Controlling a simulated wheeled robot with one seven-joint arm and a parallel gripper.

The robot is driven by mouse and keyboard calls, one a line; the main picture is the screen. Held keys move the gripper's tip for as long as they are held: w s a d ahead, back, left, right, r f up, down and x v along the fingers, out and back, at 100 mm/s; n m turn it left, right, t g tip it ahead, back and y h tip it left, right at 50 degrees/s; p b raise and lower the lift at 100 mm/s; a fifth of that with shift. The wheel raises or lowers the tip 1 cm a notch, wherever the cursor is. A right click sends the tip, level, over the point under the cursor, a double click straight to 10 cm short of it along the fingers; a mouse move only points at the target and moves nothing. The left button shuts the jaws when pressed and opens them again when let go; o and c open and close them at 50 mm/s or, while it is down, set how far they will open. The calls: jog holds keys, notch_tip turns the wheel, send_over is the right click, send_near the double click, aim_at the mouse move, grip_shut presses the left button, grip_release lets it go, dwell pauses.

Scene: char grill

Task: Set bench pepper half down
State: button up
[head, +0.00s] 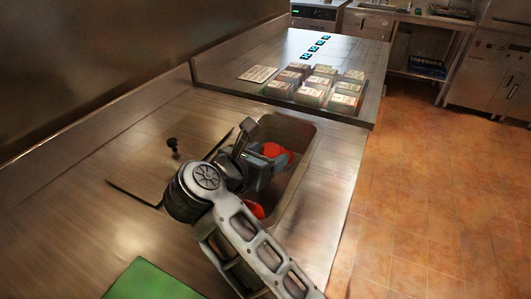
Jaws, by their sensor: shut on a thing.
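My gripper (284,162) is over the sunken bin (301,170) in the counter. It is shut on a red-orange pepper half (275,150), which shows at the fingertips; the fingers partly hide it. Another red-orange piece (254,210) shows lower in the bin, mostly hidden behind my arm. I cannot tell how high the held pepper half is above the bin floor.
A flat lid with a black knob (172,146) lies left of the bin. A green board (150,282) is at the near edge. A wall runs along the left.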

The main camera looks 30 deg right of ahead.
jog(key=shift+f, duration=0.1)
jog(key=shift+f+b, duration=0.35)
jog(key=shift+b, duration=0.05)
jog(key=shift+f, duration=0.2)
jog(key=o, duration=1)
jog(key=shift+o, duration=0.2)
jog(key=shift+r+p, duration=0.3)
jog(key=shift+r, duration=0.15)
jog(key=p+v, duration=0.2)
jog(key=v, duration=1)
jog(key=shift+r, duration=0.25)
